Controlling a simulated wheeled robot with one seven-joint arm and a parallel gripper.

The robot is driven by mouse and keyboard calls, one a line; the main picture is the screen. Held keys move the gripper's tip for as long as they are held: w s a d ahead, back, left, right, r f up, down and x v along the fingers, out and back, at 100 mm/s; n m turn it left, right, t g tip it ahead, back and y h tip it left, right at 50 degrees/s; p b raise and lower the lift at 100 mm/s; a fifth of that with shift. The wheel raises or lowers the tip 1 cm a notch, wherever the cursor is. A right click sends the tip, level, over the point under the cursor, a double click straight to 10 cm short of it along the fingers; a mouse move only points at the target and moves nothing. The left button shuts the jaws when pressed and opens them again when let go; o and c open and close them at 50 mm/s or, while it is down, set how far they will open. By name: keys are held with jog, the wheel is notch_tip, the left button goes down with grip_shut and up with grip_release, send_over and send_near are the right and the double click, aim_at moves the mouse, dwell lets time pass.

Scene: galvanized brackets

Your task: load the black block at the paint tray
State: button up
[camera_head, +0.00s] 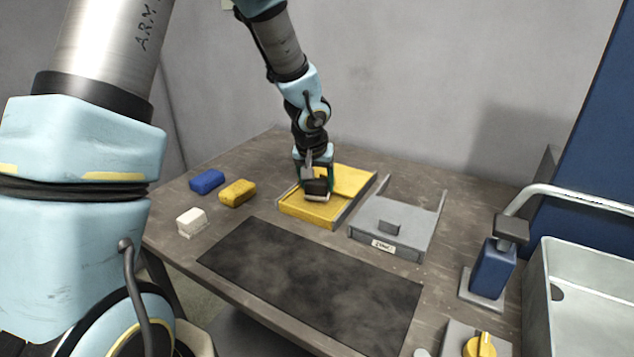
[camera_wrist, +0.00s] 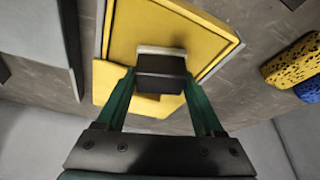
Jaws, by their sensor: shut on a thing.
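The black block (camera_head: 317,187) has a pale layer along its lower edge. My gripper (camera_head: 316,181) is shut on it, and the block is over the yellow paint tray (camera_head: 303,211). In the wrist view the black block (camera_wrist: 160,75) sits between the two green fingers of my gripper (camera_wrist: 161,80), with the yellow tray (camera_wrist: 132,28) behind it. The block is low over the tray's yellow surface; I cannot tell whether it touches. The fingers partly hide the block's sides.
A grey tray (camera_head: 396,221) with a label and a small grey block stands right of the yellow one. Yellow (camera_head: 238,193), blue (camera_head: 207,181) and white (camera_head: 191,222) blocks lie left. A dark mat (camera_head: 312,282) lies in front. A blue dispenser (camera_head: 494,268) and sink (camera_head: 584,301) are right.

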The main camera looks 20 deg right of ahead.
aim_at(317, 181)
jog(key=shift+f+b, duration=0.55)
dwell(1.4)
jog(key=shift+r+p, duration=2.9)
jog(key=shift+r, duration=0.75)
